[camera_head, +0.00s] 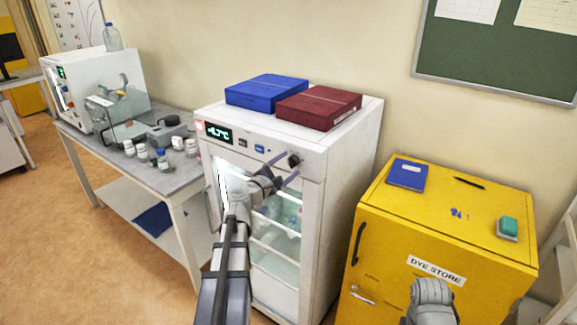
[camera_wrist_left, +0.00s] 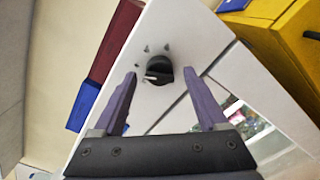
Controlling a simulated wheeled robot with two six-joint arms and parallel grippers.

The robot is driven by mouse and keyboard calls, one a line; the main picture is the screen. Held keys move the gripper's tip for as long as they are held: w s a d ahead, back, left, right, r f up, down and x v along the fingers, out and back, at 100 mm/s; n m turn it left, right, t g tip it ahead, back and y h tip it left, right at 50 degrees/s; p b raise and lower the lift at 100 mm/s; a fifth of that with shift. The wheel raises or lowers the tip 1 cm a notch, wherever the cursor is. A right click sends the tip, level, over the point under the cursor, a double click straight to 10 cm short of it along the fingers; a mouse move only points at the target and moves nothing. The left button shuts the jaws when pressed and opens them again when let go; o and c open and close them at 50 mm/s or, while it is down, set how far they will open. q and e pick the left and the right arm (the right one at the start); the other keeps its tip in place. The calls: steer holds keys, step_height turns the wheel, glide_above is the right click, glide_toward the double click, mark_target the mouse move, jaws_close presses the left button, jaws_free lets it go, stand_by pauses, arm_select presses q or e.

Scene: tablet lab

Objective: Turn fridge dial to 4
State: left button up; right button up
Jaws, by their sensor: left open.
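The white fridge (camera_head: 340,180) stands in the middle of the head view with a lit display (camera_head: 219,133) on its top panel. Its black dial (camera_head: 294,159) is at the right of that panel. In the left wrist view the dial (camera_wrist_left: 159,69) shows a pale pointer mark and small marks on the panel around it. My left gripper (camera_head: 282,164) is open in front of the panel, and its fingertips (camera_wrist_left: 160,77) lie on either side of the dial in the wrist view. I cannot tell whether they touch it. The right gripper's fingers are not in view.
A blue box (camera_head: 265,92) and a dark red box (camera_head: 318,107) lie on the fridge top. A yellow DYE STORE cabinet (camera_head: 480,235) stands to the right, and a grey table (camera_head: 182,178) with bottles to the left. The fridge's glass door (camera_head: 272,272) is below the panel.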

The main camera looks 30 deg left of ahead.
arm_select(q)
steer(key=s, duration=0.7)
steer(key=shift+a, duration=0.25)
